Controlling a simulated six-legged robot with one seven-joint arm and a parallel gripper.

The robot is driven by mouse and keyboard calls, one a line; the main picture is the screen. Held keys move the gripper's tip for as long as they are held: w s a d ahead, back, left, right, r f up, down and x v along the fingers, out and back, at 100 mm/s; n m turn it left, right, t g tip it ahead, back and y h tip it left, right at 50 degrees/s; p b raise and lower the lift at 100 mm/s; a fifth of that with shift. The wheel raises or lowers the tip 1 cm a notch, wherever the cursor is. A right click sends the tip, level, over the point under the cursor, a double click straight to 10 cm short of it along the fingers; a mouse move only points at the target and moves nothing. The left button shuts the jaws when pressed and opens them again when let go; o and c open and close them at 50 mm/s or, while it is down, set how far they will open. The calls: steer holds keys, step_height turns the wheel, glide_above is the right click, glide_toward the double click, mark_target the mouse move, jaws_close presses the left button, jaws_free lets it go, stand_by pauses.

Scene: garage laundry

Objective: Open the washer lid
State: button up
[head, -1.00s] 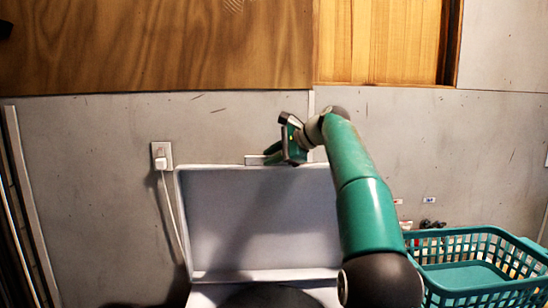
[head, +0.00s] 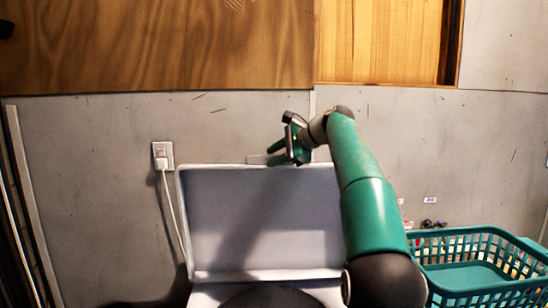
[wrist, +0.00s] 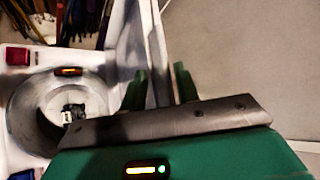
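The washer lid (head: 265,215) is a pale panel standing raised, nearly upright, against the wall in the head view. Below it the dark round opening of the washer (head: 268,297) is partly in view. My gripper (head: 277,155) is at the lid's top edge, right of its middle. In the wrist view its two green fingers (wrist: 160,68) are apart, with the lid (wrist: 157,45) seen edge-on between them. Contact with the lid cannot be told. The wrist view also shows the washer's round drum opening (wrist: 35,110) exposed at the left.
A teal laundry basket (head: 418,245) stands to the right of the washer. A wall outlet with a plug and white cord (head: 162,156) is left of the lid. The grey wall (head: 90,190) is close behind the lid.

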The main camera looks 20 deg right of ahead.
steer(key=v, duration=1.3)
steer(key=shift+s+d, duration=0.1)
steer(key=shift+s, duration=0.05)
